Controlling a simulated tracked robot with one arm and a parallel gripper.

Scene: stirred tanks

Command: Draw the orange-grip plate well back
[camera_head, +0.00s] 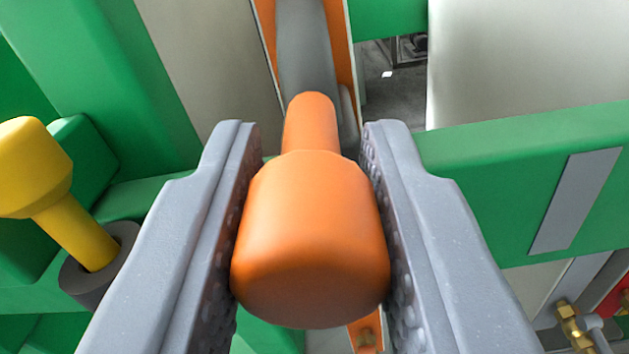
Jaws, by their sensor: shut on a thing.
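The orange grip (312,235) is a thick rounded knob on a narrower orange neck, in the middle of the camera view. My gripper (310,215) is shut on it, with one grey ridged finger on each side. Behind the neck, a grey rod runs away from me toward an orange-edged plate (346,45) at the top middle. Most of this plate is hidden behind the rod, the grip and my fingers.
A yellow knob (35,165) on a dark collar stands at the left. Green frame bars (500,155) cross on both sides, with pale tank walls (530,60) behind. Brass fittings (570,322) sit at the lower right. A gap at upper right shows a grey floor.

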